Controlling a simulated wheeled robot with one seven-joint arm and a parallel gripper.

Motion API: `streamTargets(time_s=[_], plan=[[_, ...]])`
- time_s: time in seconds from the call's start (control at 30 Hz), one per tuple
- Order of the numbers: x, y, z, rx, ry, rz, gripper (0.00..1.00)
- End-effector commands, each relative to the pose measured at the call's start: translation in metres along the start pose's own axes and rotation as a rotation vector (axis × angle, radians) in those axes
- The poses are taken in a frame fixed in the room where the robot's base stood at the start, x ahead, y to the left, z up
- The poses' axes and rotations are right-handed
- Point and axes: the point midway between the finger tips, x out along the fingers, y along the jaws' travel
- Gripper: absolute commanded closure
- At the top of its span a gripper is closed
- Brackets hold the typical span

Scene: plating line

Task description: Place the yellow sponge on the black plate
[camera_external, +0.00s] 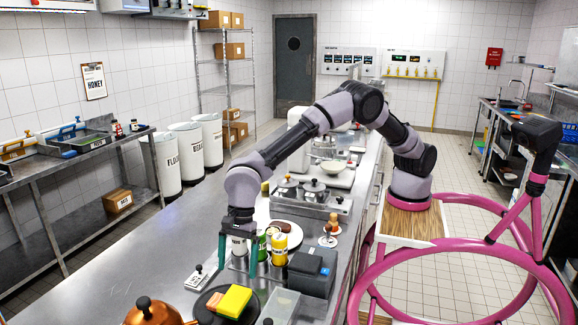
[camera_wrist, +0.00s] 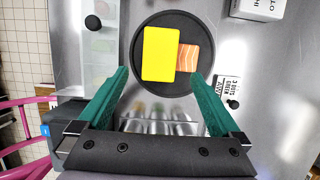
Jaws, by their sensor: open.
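The yellow sponge (camera_external: 234,301) lies on the round black plate (camera_external: 203,311) at the near end of the steel counter. In the wrist view the sponge (camera_wrist: 158,55) lies flat within the rim of the black plate (camera_wrist: 185,24), left of centre. A slice of salmon (camera_wrist: 190,57) lies at its right side, partly covered or touching; I cannot tell which. My gripper (camera_external: 238,272) is open and empty, with its green fingers pointing down, above and behind the plate. In the wrist view the open fingertips (camera_wrist: 160,74) stand apart on either side of the sponge, without visible contact.
A copper pot (camera_external: 155,315) stands left of the plate. A clear container (camera_external: 281,306) and a dark grey box (camera_external: 311,272) stand to the right. Yellow (camera_external: 280,248) and green cans stand close behind my fingers. A small label stand (camera_external: 200,278) is at the left.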

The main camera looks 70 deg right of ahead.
Motion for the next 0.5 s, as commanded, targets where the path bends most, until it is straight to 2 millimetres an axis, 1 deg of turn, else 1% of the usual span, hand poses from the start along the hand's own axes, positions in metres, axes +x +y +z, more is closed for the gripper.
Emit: streamTargets(time_s=[0.03,0.2,0.3,0.5], plan=[[-0.010,0.000,0.001,-0.001,-0.002,-0.001,0.00],[-0.028,0.000,0.001,-0.001,-0.001,0.000,0.00],[-0.031,0.001,0.000,0.000,0.000,0.001,0.00],[-0.032,0.000,0.000,0.000,0.000,0.001,0.00]])
